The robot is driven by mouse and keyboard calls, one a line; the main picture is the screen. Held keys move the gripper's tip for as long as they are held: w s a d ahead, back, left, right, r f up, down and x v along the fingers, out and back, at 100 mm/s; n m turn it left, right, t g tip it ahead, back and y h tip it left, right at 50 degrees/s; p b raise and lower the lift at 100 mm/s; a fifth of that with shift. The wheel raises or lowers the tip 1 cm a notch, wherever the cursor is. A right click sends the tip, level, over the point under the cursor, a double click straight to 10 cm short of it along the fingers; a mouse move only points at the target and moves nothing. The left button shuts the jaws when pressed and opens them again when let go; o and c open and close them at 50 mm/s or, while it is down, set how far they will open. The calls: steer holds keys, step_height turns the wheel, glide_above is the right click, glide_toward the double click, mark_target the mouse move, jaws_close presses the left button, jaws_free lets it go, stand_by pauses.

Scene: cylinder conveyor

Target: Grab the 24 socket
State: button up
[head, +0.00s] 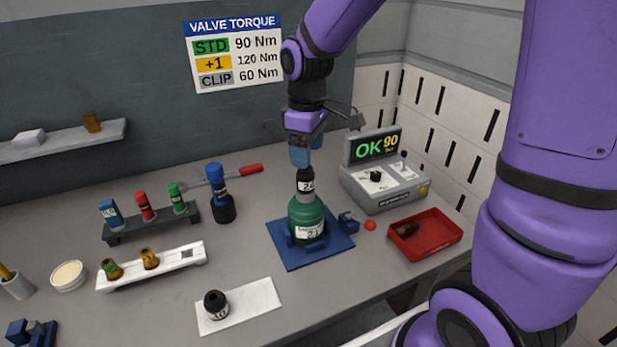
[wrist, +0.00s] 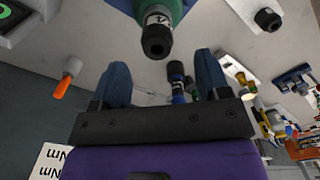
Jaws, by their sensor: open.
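The black socket with a white label reading 24 (head: 305,182) stands upright on top of the green cylinder (head: 307,217), which sits on a blue base plate (head: 285,257). My gripper (head: 303,157) is open just above the socket in the head view; whether they touch is unclear. In the wrist view the socket's dark end (wrist: 156,40) lies ahead of my two blue fingers (wrist: 163,82), and the space between the fingers is empty of it. A second black socket (head: 216,304) stands on a white mat (head: 255,299); its label is too small to read.
The torque unit (head: 380,180) showing OK 90 and a red tray (head: 436,228) with a dark part stand to the right.

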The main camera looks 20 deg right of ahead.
mark_target(306, 174)
steer(key=f, duration=0.8)
steer(key=shift+w, duration=0.3)
steer(key=c, duration=1)
